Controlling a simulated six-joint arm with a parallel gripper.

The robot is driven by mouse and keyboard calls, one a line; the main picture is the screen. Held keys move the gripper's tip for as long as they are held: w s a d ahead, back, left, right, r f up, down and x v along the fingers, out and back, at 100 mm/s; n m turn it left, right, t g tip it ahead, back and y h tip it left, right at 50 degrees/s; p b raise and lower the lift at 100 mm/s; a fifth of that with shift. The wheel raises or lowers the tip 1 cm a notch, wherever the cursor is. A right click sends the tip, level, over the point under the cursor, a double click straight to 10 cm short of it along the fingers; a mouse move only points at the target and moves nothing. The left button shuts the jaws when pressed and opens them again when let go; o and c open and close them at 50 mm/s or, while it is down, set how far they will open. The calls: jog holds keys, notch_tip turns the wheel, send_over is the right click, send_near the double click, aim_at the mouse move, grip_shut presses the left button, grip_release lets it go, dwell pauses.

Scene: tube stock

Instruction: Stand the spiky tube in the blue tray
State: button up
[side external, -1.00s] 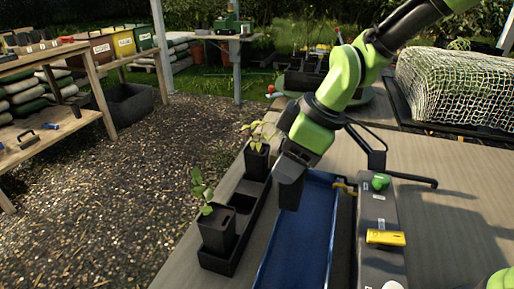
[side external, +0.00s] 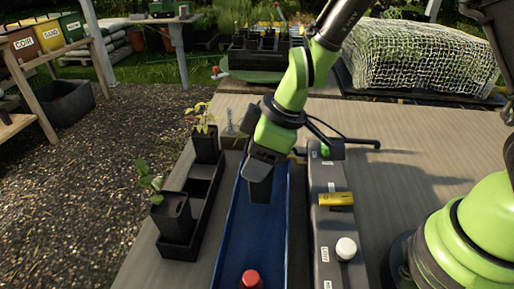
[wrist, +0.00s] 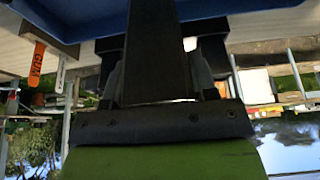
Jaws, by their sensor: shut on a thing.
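My gripper (side external: 262,160) is shut on a dark square tube (side external: 260,190), which points down over the far half of the blue tray (side external: 238,245). The tube (wrist: 153,50) also fills the middle of the wrist view, between the fingers. Its plant is hidden, so I cannot tell whether it is spiky. I cannot tell whether its base touches the tray floor. The blue tray's wall (wrist: 85,22) shows at the top of the wrist view. The tray looks otherwise empty apart from a red-capped thing (side external: 251,279) at its near end.
Left of the blue tray, a black rack (side external: 205,205) holds two leafy tubes, one near (side external: 172,215) and one far (side external: 205,143). Right of it runs a grey bar with a yellow fitting (side external: 335,199) and white knob (side external: 346,248). An orange tag (wrist: 37,62) shows in the wrist view.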

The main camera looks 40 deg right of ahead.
jog(key=shift+f, duration=1.7)
jog(key=shift+f, duration=0.4)
jog(key=o, duration=1.1)
jog(key=shift+c, duration=0.2)
jog(key=shift+r, duration=0.15)
jog(key=v, duration=0.9)
jog(key=shift+r, duration=0.35)
jog(key=shift+s+d, duration=0.15)
